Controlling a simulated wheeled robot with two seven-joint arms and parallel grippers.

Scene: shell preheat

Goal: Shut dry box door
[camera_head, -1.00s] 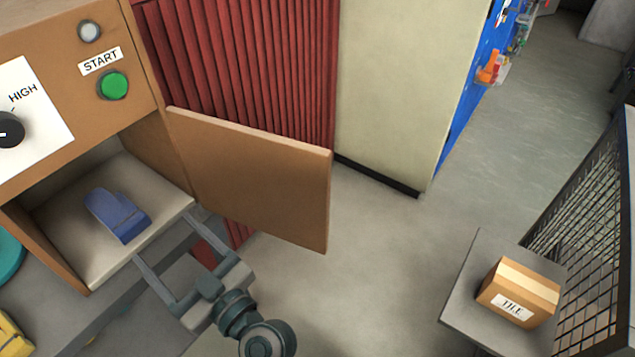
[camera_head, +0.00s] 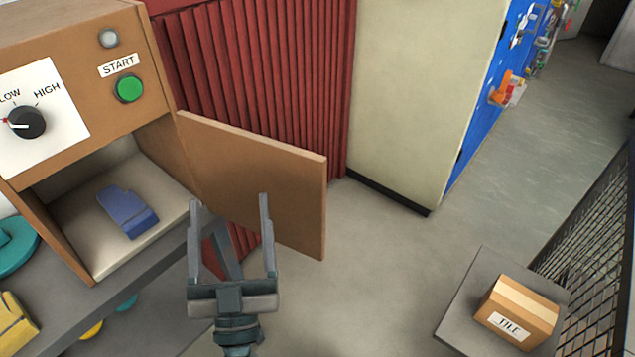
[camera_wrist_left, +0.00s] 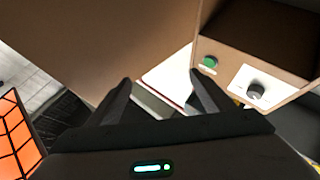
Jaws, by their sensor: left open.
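The dry box (camera_head: 185,150) is a brown cabinet at the left in the head view, with its door (camera_head: 262,180) swung wide open to the right. The door also fills the upper left of the left wrist view (camera_wrist_left: 110,40). A blue shell-like piece (camera_head: 128,212) lies on the pale floor inside the box. My left gripper (camera_head: 232,202) is open and empty, in front of the door's lower left part; I cannot tell whether it touches the door. My right gripper is not in view.
A green START button (camera_head: 130,88) and a dial (camera_head: 27,122) are on the box front. A carton marked TILE (camera_head: 517,312) sits on a grey stand at the lower right. Teal and yellow pieces lie at the lower left. The floor right of the door is clear.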

